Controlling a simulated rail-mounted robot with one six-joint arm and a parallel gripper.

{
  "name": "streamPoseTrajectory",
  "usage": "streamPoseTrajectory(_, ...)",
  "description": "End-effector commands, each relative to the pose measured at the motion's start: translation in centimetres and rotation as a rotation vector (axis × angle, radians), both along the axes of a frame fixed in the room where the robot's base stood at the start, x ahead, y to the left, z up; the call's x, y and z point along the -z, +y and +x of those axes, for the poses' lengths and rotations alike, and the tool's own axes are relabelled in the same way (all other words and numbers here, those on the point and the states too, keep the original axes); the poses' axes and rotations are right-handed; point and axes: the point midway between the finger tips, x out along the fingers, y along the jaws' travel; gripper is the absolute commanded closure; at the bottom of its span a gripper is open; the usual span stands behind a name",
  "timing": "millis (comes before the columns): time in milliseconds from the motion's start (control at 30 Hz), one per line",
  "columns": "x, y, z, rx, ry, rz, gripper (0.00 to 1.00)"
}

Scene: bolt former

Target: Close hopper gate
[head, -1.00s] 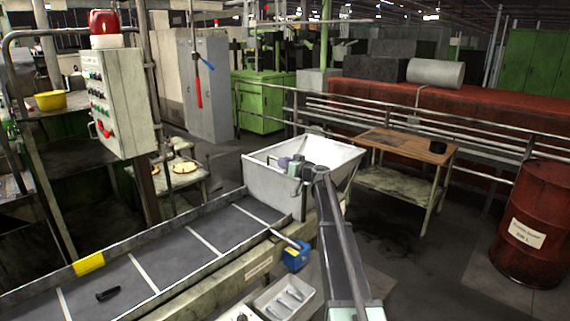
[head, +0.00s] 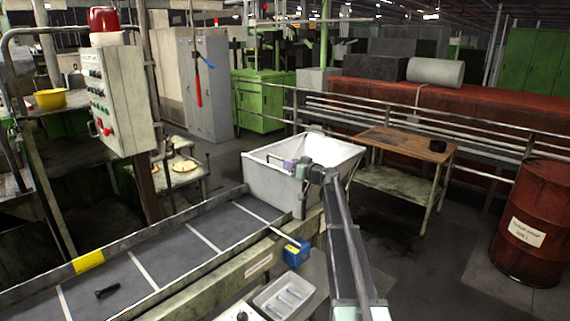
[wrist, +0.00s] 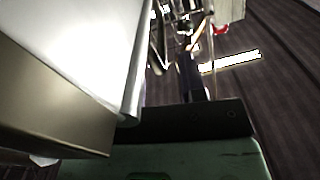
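The white hopper (head: 270,181) stands at the far end of the conveyor, its open top showing a pale inside. My gripper (head: 296,166) is at the hopper's near right side, close to its rim. Whether it touches the hopper cannot be told. In the wrist view, a bright white panel (wrist: 75,50) and a brownish metal block (wrist: 45,105) fill the left. The fingertips cannot be made out, so the opening of the gripper is unclear. I cannot pick out the hopper gate with certainty.
The conveyor (head: 170,262) runs from the hopper to the lower left, with a small dark part (head: 106,291) on it. A blue box (head: 296,254) and a tray (head: 284,297) sit beside it. A wooden-topped table (head: 405,145) stands behind, a red drum (head: 535,220) at right.

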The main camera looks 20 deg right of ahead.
Motion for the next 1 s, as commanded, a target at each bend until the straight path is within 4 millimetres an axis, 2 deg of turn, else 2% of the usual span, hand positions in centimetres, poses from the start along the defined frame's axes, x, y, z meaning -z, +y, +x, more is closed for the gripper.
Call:
streamPoseTrajectory(33, 0.0, -0.4, -1.6, 0.001, 0.000, 0.000, 0.62)
streamPoseTrajectory(100, 0.0, -1.1, -3.2, 0.002, 0.000, 0.000, 0.62)
streamPoseTrajectory(200, 0.0, -1.9, -5.1, 0.000, 0.000, 0.000, 0.62)
streamPoseTrajectory(300, 0.0, -2.3, -6.2, 0.000, 0.000, 0.000, 0.62)
streamPoseTrajectory(767, 0.0, -2.5, -6.5, -0.002, 0.001, 0.000, 0.62)
streamPoseTrajectory(867, 0.6, -0.7, -7.0, -0.028, 0.029, -0.002, 0.62)
streamPoseTrajectory(967, 2.4, 4.1, -8.5, -0.100, 0.121, -0.009, 0.62)
streamPoseTrajectory(1000, 3.5, 6.8, -9.6, -0.141, 0.181, -0.014, 0.62)
